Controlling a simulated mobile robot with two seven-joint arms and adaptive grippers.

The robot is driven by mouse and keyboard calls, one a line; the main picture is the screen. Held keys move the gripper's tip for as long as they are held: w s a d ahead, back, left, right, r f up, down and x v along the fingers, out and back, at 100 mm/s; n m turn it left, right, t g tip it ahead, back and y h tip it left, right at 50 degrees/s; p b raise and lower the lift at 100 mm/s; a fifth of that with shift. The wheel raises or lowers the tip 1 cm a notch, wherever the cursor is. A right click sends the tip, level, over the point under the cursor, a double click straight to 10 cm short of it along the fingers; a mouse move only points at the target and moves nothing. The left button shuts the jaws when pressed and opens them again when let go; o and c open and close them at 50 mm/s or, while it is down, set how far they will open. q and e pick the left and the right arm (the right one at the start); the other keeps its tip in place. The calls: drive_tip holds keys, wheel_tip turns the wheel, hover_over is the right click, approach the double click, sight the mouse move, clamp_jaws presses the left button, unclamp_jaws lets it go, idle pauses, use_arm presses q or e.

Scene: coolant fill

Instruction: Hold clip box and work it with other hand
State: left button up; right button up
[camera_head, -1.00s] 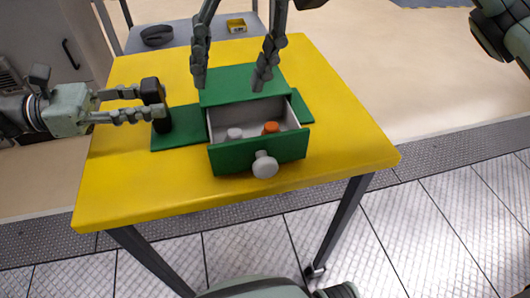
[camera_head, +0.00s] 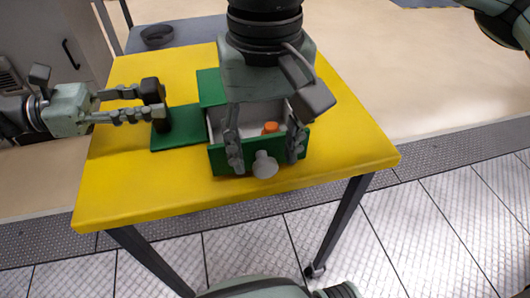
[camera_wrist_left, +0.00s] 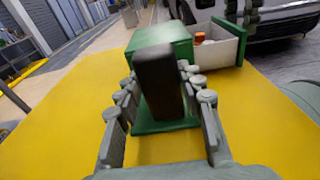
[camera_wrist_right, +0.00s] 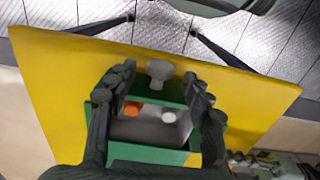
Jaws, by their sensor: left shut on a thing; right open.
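The green clip box (camera_head: 208,88) sits on the yellow table with its drawer (camera_head: 219,162) pulled out toward the front. A pale round knob (camera_head: 265,165) is on the drawer front. Inside lie an orange piece (camera_head: 270,128) and a white piece (camera_wrist_right: 169,117). My left gripper (camera_head: 160,103) is shut on the black upright handle (camera_wrist_left: 158,85) at the left end of the green base (camera_head: 178,138). My right gripper (camera_head: 265,155) is open and empty over the drawer, its fingers on either side of the drawer front and knob; contact cannot be told.
The yellow table (camera_head: 330,185) is bare around the box, with free room at its front and right. A grey side table (camera_head: 190,32) behind holds a dark round item (camera_head: 157,36). A grey cabinet (camera_head: 60,40) stands at the left.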

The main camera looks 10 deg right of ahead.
drive_tip(key=shift+f, duration=0.85)
drive_tip(key=shift+c, duration=0.4)
clamp_jaws()
